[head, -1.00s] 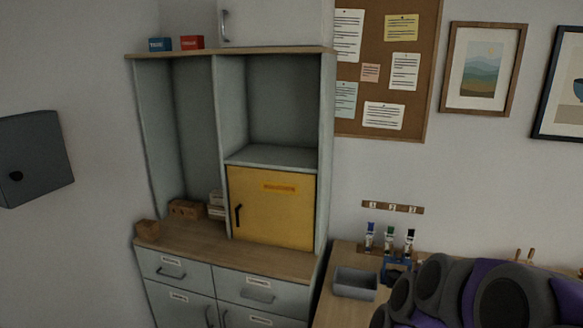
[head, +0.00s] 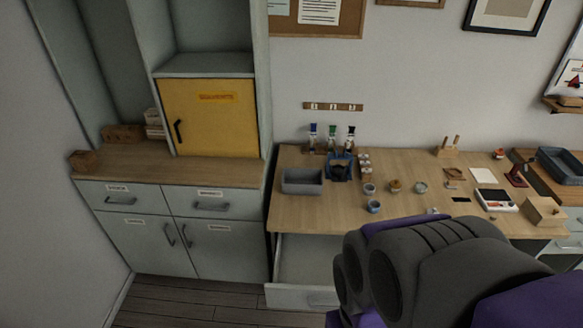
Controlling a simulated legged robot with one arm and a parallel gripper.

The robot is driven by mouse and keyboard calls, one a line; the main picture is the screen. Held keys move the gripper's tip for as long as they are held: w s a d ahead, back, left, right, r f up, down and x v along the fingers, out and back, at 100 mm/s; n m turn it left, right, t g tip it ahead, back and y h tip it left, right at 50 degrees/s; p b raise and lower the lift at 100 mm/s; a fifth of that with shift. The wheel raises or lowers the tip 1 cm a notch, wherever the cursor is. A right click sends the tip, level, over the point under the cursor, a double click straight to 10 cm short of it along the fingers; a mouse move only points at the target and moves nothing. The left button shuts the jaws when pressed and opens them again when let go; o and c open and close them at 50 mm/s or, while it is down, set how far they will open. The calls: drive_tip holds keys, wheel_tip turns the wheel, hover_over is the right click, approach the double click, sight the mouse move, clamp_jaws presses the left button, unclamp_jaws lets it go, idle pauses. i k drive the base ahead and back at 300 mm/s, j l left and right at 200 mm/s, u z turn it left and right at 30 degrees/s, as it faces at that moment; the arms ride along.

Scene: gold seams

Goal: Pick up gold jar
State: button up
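Several small pots stand in the middle of the wooden desk (head: 330,212). One of them, a small gold-brown jar (head: 394,186), stands between a grey-blue pot (head: 369,189) and a pale pot (head: 420,187). It is small in the head view, and I cannot read any label on it. Another blue-grey pot (head: 374,206) is nearer the desk's front edge. My grey and purple arm fills the lower right, in front of the desk. My gripper's fingers cannot be made out.
A grey bin (head: 302,181) and a blue holder (head: 341,167) stand on the desk's left. Three capped bottles stand behind them. A drawer (head: 305,296) is pulled open below the desk. A cabinet with a shut yellow door (head: 209,118) is left. A scale (head: 494,200) and wooden box (head: 544,212) are right.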

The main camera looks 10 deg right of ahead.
sight(392, 191)
drive_tip(key=z, duration=0.25)
drive_tip(key=i+l+z, duration=0.1)
drive_tip(key=i, duration=0.45)
drive_tip(key=z, duration=1.75)
